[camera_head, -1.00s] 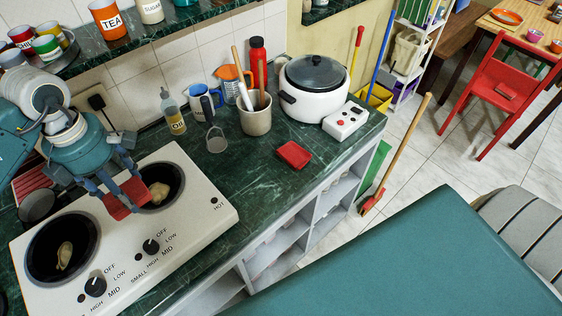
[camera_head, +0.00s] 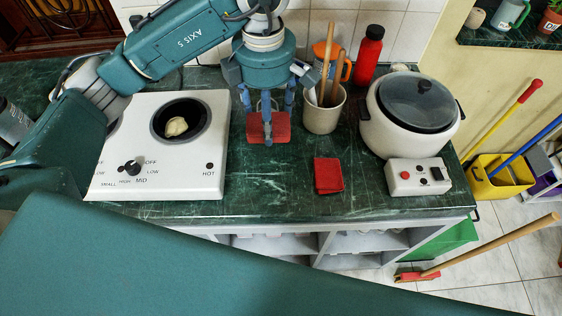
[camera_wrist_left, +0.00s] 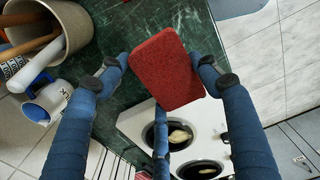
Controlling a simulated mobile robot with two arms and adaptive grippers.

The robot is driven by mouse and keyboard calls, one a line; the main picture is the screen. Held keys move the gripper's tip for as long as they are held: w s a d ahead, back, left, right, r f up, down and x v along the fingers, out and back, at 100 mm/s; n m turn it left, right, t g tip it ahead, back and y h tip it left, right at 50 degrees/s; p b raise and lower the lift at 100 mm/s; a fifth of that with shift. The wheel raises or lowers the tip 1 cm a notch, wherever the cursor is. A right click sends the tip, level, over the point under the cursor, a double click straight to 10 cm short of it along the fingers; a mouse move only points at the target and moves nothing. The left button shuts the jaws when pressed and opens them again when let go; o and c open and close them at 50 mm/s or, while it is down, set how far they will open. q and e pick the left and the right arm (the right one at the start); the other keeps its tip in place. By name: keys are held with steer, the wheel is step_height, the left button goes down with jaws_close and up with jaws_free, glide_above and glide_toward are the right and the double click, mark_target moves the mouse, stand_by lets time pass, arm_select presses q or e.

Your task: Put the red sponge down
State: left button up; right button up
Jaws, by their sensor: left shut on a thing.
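My left gripper (camera_head: 268,122) is shut on the red sponge (camera_head: 281,127), with its fingers pointing down over the green marble counter (camera_head: 270,182). The sponge is between the stove and the utensil pot. I cannot tell whether its underside touches the counter. In the left wrist view the sponge (camera_wrist_left: 165,68) shows as a red block between the blue fingers of the left gripper (camera_wrist_left: 165,85). My right gripper is not in view.
A utensil pot (camera_head: 322,118), a red bottle (camera_head: 368,55) and a rice cooker (camera_head: 400,130) stand to the right. A folded red cloth (camera_head: 328,175) lies nearer the front edge. The counter between stove and cloth is clear.

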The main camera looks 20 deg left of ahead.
arm_select(q)
step_height(320, 180, down, 5)
steer(key=p, duration=0.1)
glide_above(271, 167)
step_height(271, 167, down, 7)
steer(key=shift+s+r, duration=0.1)
steer(key=shift+f, duration=0.55)
step_height(271, 167, down, 4)
steer(key=shift+p, duration=0.6)
steer(key=shift+f+b, duration=0.2)
steer(key=shift+b, duration=0.1)
steer(key=o, duration=1)
steer(key=shift+r, duration=0.1)
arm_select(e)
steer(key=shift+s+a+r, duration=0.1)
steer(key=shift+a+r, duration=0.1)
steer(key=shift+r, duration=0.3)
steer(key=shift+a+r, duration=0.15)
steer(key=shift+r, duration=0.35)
